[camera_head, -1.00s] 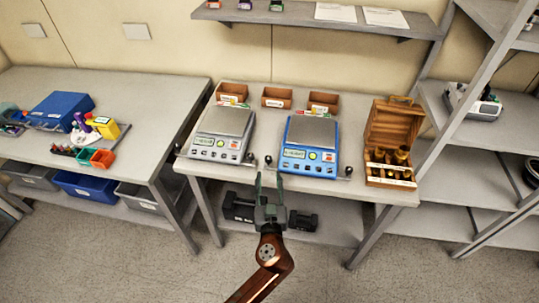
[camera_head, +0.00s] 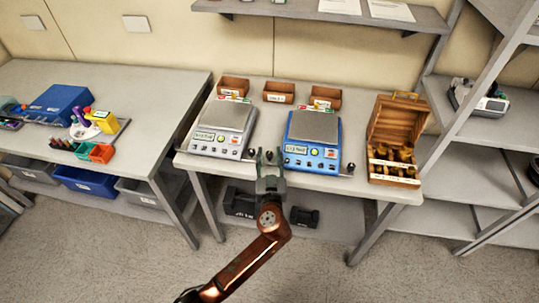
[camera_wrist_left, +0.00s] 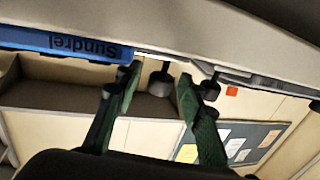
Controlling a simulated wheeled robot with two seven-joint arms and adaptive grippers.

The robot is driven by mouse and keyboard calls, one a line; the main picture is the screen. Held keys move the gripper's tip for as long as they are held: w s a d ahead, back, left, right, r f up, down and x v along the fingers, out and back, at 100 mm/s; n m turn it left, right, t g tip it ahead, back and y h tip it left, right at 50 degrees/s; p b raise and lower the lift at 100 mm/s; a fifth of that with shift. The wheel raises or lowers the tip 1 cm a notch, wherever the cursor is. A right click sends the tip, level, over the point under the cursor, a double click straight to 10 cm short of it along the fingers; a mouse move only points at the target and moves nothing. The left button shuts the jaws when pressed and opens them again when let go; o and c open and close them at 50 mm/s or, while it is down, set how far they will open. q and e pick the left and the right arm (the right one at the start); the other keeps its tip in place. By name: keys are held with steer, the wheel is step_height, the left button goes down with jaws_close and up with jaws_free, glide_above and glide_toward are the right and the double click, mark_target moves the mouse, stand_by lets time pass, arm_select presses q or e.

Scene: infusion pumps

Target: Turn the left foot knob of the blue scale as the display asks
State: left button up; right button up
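The blue scale (camera_head: 312,142) stands on the middle table, its small green display (camera_head: 295,149) too small to read. Its left foot knob (camera_head: 269,156) is a small dark knob at its front left corner, partly hidden by my gripper in the head view. My left gripper (camera_head: 269,157) is open at the table's front edge, its fingertips either side of that knob. In the left wrist view my green fingers (camera_wrist_left: 159,90) are apart, with a dark knob (camera_wrist_left: 161,82) between them and clear space around it. The blue scale's side (camera_wrist_left: 65,43) shows at left, upside down. My right gripper is not in view.
A grey scale (camera_head: 223,128) stands just left, its right foot knob close to my left finger; a dark knob (camera_wrist_left: 210,86) shows beyond one finger in the wrist view. A wooden weight box (camera_head: 396,140) stands right. Small brown bins (camera_head: 278,92) line the back.

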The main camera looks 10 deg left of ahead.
arm_select(q)
steer(key=shift+c, duration=0.3)
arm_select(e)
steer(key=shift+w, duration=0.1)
arm_select(q)
jaws_close()
steer(key=shift+m+h, duration=0.3)
steer(key=shift+h, duration=0.1)
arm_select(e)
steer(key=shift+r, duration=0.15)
